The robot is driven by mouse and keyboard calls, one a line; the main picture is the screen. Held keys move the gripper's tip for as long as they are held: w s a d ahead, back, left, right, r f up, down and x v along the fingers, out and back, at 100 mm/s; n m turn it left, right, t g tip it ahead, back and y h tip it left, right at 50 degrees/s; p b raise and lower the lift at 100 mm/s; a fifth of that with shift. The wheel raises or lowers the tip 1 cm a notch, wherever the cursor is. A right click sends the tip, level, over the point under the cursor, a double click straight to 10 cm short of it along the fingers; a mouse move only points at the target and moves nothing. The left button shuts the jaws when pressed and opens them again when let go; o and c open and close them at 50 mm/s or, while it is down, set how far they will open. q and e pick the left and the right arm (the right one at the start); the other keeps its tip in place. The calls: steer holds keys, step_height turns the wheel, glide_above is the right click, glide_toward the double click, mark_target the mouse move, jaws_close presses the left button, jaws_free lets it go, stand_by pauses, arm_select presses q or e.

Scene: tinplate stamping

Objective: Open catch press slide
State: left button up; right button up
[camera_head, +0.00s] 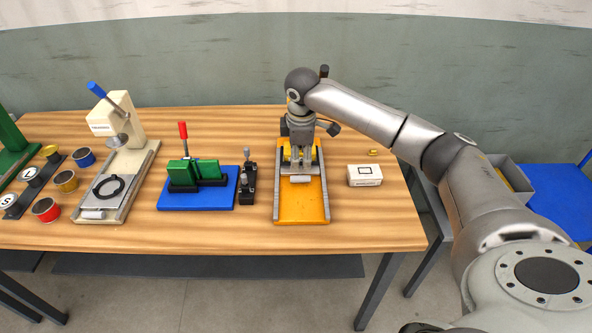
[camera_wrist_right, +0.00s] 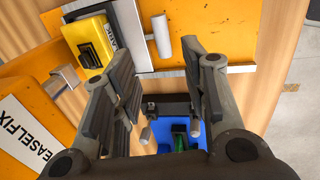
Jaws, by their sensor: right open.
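An orange press (camera_head: 301,208) stands at the right part of the table, its upper part largely hidden behind my right arm. A light cylindrical handle (camera_head: 300,179) lies across its bed, below my right gripper (camera_head: 301,164). A label reading "EASELFIX" (camera_wrist_right: 28,140) is on the orange body. My left gripper is out of view.
A white box (camera_head: 364,176) is right of the orange press. A small dark fixture (camera_head: 248,190) and a blue-based green fixture (camera_head: 214,201) stand left of it. Farther left are a cream press (camera_head: 129,112) and several coloured tins. The table's front strip is clear.

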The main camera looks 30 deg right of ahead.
glide_above(301, 177)
steer(key=s, duration=0.1)
steer(key=f, duration=0.4)
steer(key=shift+s+a+f+p, duration=0.15)
steer(key=shift+a+f+p, duration=0.2)
steer(key=f, duration=0.1)
steer(key=w+f, duration=0.1)
steer(key=f, duration=0.1)
steer(key=shift+d, duration=0.15)
steer(key=shift+d+f, duration=0.1)
steer(key=shift+f, duration=0.75)
steer(key=shift+w, duration=0.1)
steer(key=shift+c, duration=1)
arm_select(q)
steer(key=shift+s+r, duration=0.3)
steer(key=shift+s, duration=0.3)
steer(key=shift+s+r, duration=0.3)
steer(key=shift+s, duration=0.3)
arm_select(e)
jaws_close()
